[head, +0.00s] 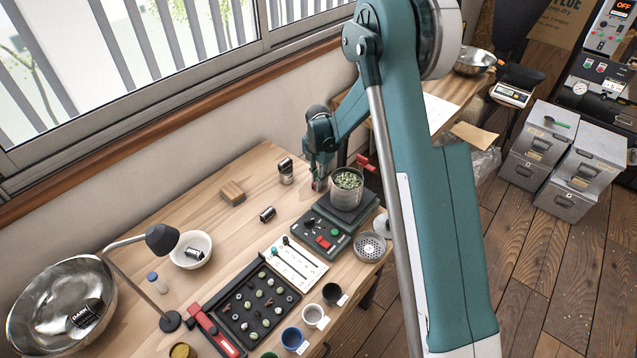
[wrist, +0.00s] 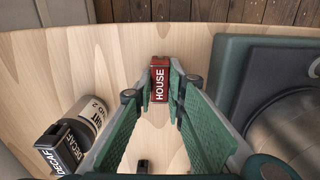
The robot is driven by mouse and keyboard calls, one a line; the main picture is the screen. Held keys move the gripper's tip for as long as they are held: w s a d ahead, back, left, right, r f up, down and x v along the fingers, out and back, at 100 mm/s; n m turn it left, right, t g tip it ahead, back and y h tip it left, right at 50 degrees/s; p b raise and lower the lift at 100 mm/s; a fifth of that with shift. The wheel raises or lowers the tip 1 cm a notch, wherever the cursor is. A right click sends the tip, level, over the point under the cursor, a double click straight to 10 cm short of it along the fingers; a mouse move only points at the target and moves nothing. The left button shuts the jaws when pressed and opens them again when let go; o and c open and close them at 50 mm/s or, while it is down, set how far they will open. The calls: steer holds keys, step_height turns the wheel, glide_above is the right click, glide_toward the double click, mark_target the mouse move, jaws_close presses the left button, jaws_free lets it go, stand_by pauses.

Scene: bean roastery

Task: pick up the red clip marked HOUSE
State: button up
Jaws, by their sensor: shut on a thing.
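The red clip marked HOUSE (wrist: 160,82) is upright between the fingertips of my gripper (wrist: 161,92) in the wrist view, with its white lettering facing the camera. The green finger pads close in on its two sides and are shut on it. I cannot tell whether the clip touches the table.
A can (wrist: 90,115) with a black DECAF clip (wrist: 60,150) stands left of my gripper. The dark green device (wrist: 233,80) is close on the right.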

steer(key=shift+r, duration=0.1)
step_height(320, 180, up, 10)
steer(key=p, duration=0.1)
stand_by(0.5)
